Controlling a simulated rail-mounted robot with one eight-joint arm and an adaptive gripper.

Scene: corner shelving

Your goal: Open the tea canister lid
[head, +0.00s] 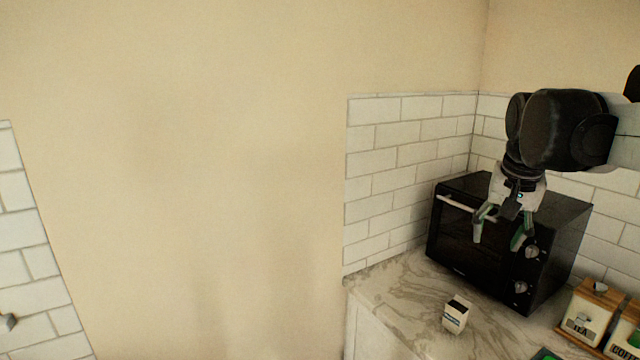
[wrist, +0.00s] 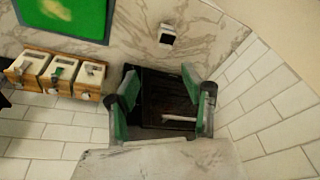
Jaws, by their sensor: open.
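The tea canister (head: 587,318) is a cream box labelled TEA with a wooden top, at the lower right of the head view. Its lid (head: 601,291) shows as the wooden top with a small knob-like piece; I cannot tell whether it is fully seated. In the wrist view, the tea canister (wrist: 88,79) appears to be the one in the row closest to the microwave. My gripper (head: 500,242) is open and empty, with its green-padded fingers pointing down in front of the microwave. It is above and left of the canister, apart from it. The fingers also show in the wrist view (wrist: 161,95).
A black microwave (head: 480,235) stands in the corner behind my gripper. A coffee canister (head: 626,340) stands right of the tea one. A small white carton (head: 456,316) and a green-topped item (wrist: 65,17) are on the marble counter (head: 395,300). Counter around the carton is clear.

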